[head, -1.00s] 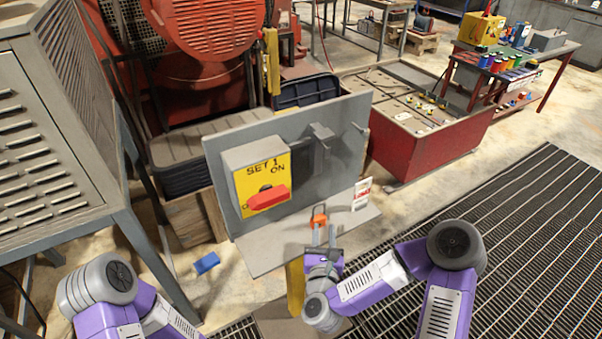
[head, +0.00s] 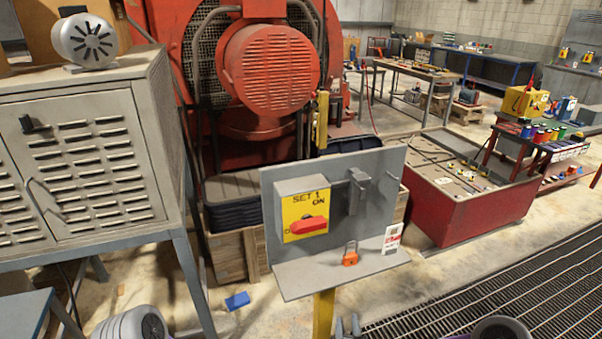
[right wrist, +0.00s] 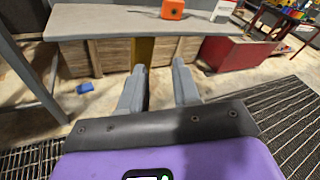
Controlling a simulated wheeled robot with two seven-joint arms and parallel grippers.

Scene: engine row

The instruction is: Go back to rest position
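My right gripper (head: 347,324) shows only its fingertips at the bottom edge of the head view, below and in front of the panel's shelf. In the right wrist view its two fingers (right wrist: 159,80) are apart with nothing between them. An orange padlock (head: 350,255) rests on the grey shelf (head: 335,278) of the switch panel, apart from the gripper; it also shows in the right wrist view (right wrist: 172,9). The yellow switch plate (head: 305,212) carries a red handle (head: 306,226). My left gripper is out of view; only a joint of my left arm shows at bottom left.
A grey louvred cabinet (head: 80,150) on a metal stand is at left. A red bin (head: 475,210) stands behind the panel to the right. A blue block (head: 237,300) lies on the floor. Floor grating (head: 500,300) at lower right is clear.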

